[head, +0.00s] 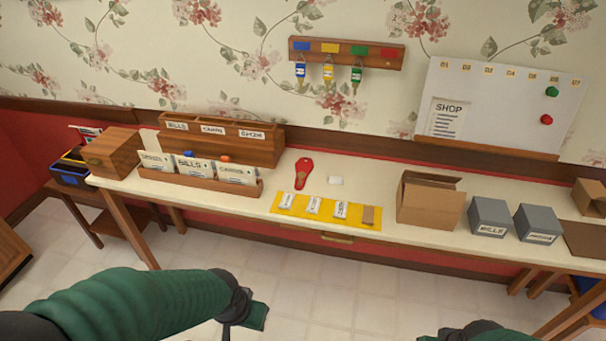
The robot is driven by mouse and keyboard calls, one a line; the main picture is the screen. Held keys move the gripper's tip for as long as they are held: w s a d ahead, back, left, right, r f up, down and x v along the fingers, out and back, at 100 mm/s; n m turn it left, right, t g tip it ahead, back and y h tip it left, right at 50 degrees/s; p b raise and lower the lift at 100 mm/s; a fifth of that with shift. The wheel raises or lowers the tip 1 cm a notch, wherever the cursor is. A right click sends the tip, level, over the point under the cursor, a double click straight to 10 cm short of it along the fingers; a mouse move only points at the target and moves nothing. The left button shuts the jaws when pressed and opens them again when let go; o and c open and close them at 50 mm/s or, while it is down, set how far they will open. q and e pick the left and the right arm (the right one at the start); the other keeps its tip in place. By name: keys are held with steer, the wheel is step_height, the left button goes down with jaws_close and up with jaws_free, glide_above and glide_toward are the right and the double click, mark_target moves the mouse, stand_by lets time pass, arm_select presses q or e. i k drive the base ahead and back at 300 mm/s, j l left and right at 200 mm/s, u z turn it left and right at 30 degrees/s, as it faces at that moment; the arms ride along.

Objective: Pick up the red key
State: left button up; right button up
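The red key (303,173) lies flat on the cream table (345,210), behind the yellow mat. Its wide rounded head points to the back and its narrower end to the front. My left gripper (244,317) is at the bottom of the head view, in front of the table and well short of the key. Its fingers are partly cut off, so I cannot tell how far apart they are. Of my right arm only a dark and green part shows at the bottom edge. A wall rack (345,53) holds hanging blue, yellow and green keys; nothing hangs under its red label.
A yellow mat (327,211) with several small tagged items lies in front of the key. A white piece (335,180) lies right of it. A wooden card organiser (222,140) stands left; an open cardboard box (430,202) and grey boxes (489,218) stand right.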

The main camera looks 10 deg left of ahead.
mark_target(303, 169)
steer(key=i+u, duration=0.2)
steer(key=u, duration=0.25)
steer(key=i+u, duration=0.2)
steer(key=u, duration=0.25)
steer(key=i+l+u, duration=0.1)
steer(key=u, duration=0.4)
steer(key=i+l, duration=0.05)
